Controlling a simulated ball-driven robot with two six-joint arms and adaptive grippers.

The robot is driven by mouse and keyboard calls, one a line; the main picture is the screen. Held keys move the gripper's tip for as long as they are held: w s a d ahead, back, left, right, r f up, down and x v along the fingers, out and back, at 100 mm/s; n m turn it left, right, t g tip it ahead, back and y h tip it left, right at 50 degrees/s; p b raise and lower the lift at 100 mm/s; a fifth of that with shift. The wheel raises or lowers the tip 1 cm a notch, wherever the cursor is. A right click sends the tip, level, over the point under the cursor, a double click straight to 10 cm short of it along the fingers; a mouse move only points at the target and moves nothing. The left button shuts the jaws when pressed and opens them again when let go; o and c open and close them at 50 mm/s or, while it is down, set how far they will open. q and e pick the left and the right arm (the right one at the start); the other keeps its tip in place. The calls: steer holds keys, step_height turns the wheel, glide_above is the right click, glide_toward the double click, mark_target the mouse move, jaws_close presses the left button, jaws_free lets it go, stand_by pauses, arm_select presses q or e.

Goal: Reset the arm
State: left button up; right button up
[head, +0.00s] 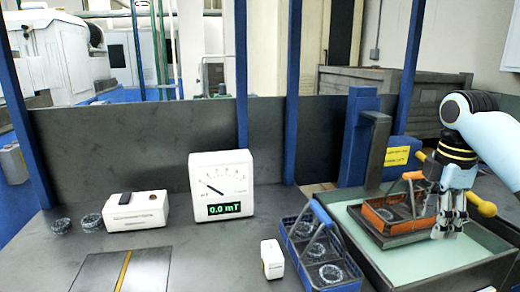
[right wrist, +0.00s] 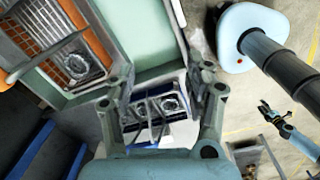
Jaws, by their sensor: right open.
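My right gripper (head: 447,228) points down at the right of the head view, in front of the right end of the orange basket (head: 378,218). Its fingers are apart and hold nothing. In the right wrist view the two open fingers (right wrist: 160,85) frame empty space, with the blue basket's rings beyond. The orange basket sits on a dark stand in the pale-green tray (head: 415,262) and also shows in the right wrist view (right wrist: 62,45). Its right end is partly hidden by the gripper. My left gripper does not show in the head view.
A blue basket (head: 320,250) with dark rings stands left of the tray. A small white box (head: 271,259), a meter reading 0.0 mT (head: 221,186), a white device (head: 135,211) and two loose rings (head: 91,222) are on the table. Blue posts rise behind.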

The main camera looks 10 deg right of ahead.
steer(key=s+a+f+m+t, duration=0.1)
steer(key=s+a+f+m, duration=0.5)
steer(key=s+a+f, duration=0.4)
steer(key=s+a+r+m+t, duration=0.15)
steer(key=s+m, duration=0.25)
steer(key=s, duration=0.4)
steer(key=s+a+r+m+t, duration=0.1)
steer(key=s+a+r+m, duration=0.25)
steer(key=s, duration=0.45)
steer(key=s+d+f+g+b, duration=0.1)
steer(key=d+f+b, duration=0.15)
steer(key=f, duration=1.45)
steer(key=s+d+f+g+b, duration=0.1)
steer(key=f+b, duration=0.2)
steer(key=f, duration=1.3)
arm_select(q)
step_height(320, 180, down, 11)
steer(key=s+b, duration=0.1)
steer(key=b, duration=0.4)
arm_select(e)
steer(key=s+f, duration=1.8)
steer(key=f, duration=0.3)
steer(key=shift+s+d+f+m+g, duration=0.15)
steer(key=shift+d+f+m+g, duration=0.05)
steer(key=shift+d+m+g, duration=0.2)
